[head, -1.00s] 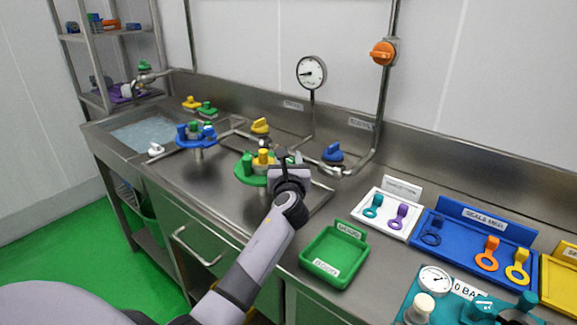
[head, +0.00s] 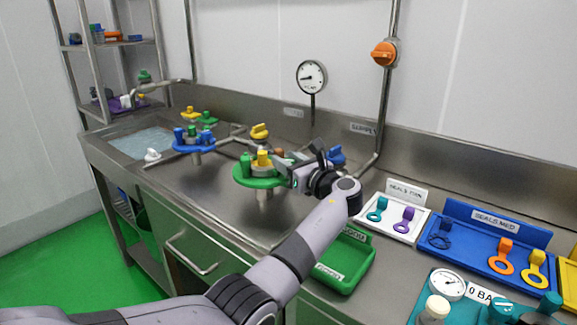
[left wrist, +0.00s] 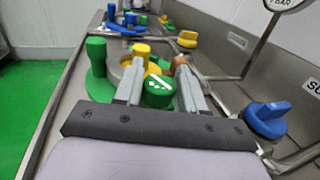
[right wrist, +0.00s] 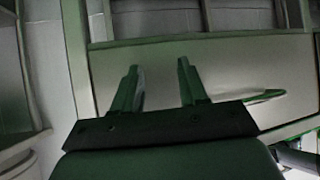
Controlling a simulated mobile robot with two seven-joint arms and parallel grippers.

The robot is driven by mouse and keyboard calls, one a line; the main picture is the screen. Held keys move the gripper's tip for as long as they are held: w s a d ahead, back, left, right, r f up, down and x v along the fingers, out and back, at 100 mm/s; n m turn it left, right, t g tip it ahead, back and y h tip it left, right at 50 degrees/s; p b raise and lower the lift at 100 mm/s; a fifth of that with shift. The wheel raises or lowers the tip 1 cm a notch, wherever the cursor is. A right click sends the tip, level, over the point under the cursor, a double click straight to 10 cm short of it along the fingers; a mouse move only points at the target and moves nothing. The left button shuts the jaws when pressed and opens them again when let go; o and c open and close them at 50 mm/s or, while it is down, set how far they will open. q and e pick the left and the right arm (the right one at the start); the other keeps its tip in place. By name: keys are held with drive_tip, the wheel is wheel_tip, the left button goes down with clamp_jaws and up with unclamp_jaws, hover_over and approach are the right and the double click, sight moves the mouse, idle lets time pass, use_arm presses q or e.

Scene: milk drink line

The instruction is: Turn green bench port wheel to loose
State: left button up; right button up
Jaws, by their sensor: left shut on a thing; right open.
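The green bench port (head: 247,178) stands on the bench as a round green plate with upright green and yellow posts. In the left wrist view its plate (left wrist: 98,88), green post (left wrist: 96,56) and yellow post (left wrist: 142,50) show. A round green knob with white marks (left wrist: 158,92) sits between the fingers of my left gripper (left wrist: 160,68). The left gripper is shut on this knob; in the head view it comes at the port from the right (head: 287,168) and hides the knob. My right gripper (right wrist: 158,75) is open and empty, in front of a cabinet front.
A blue port (head: 194,144) stands to the left, by the sink. A yellow valve handle (head: 260,131) is behind the green port, and a blue one (left wrist: 266,118) is to its right. A green tray (head: 345,262), white tray (head: 418,228) and blue tray (head: 470,255) lie right.

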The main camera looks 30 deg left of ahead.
use_arm(q)
drive_tip(key=shift+f+g, duration=0.15)
drive_tip(key=shift+g, duration=0.15)
drive_tip(key=o, duration=0.9)
drive_tip(key=shift+o, duration=0.2)
drive_tip(key=shift+d, duration=0.15)
drive_tip(key=v, duration=0.7)
drive_tip(key=shift+s, duration=0.1)
